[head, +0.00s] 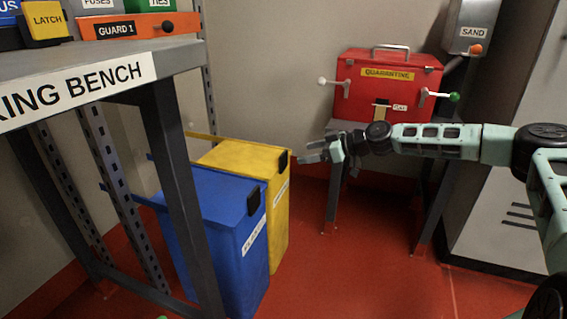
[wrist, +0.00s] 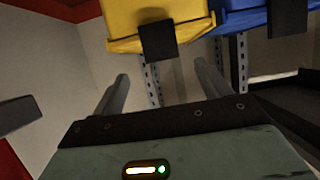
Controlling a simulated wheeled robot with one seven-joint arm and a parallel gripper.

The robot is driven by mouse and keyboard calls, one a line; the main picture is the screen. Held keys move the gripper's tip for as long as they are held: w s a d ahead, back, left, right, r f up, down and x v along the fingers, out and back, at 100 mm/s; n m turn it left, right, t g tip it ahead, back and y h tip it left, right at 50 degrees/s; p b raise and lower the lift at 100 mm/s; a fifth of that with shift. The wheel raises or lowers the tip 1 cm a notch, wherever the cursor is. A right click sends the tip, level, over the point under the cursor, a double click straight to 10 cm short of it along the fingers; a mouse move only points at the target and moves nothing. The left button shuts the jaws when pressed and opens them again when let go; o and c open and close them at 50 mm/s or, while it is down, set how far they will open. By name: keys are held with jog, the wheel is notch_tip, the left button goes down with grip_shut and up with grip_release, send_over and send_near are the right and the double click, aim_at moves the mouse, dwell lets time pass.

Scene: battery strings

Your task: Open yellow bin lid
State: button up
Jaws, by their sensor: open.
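The yellow bin (head: 280,205) stands on the floor behind and to the right of a blue bin. Its flat yellow lid (head: 235,157) looks shut, with a black tab (head: 283,160) at the right front edge. My gripper (head: 308,152) is just right of the tab, at about its height, and appears apart from it. It is open and empty. In the wrist view the yellow bin (wrist: 180,12) is at the top, and its black tab (wrist: 158,41) lies ahead between the two spread fingers.
The blue bin (head: 215,205) stands close beside the yellow one, with its lid shut. The grey bench (head: 100,65) and its legs are at left. A red quarantine box (head: 385,85) on a stand is behind my arm. The red floor (head: 345,275) in front is clear.

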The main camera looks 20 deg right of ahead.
jog(key=b+x, duration=0.3)
jog(key=x, duration=0.6)
jog(key=shift+w+a, duration=0.2)
jog(key=shift+a, duration=0.1)
jog(key=c, duration=1.4)
jog(key=w+a+b, duration=0.1)
jog(key=w+a, duration=0.1)
jog(key=a, duration=0.1)
jog(key=w+a+b, duration=0.1)
jog(key=w+a, duration=0.1)
jog(key=a, duration=0.1)
jog(key=w+a+b, duration=0.1)
jog(key=w+a, duration=0.2)
jog(key=shift+w+a, duration=0.1)
jog(key=shift+a, duration=0.25)
jog(key=o, duration=1.4)
notch_tip(320, 180, up, 6)
jog(key=p, duration=0.6)
send_over(285, 157)
jog(key=s+d, duration=0.1)
jog(key=d, duration=0.1)
jog(key=shift+s+d+r, duration=0.3)
jog(key=shift+s+d, duration=0.1)
jog(key=shift+s, duration=0.2)
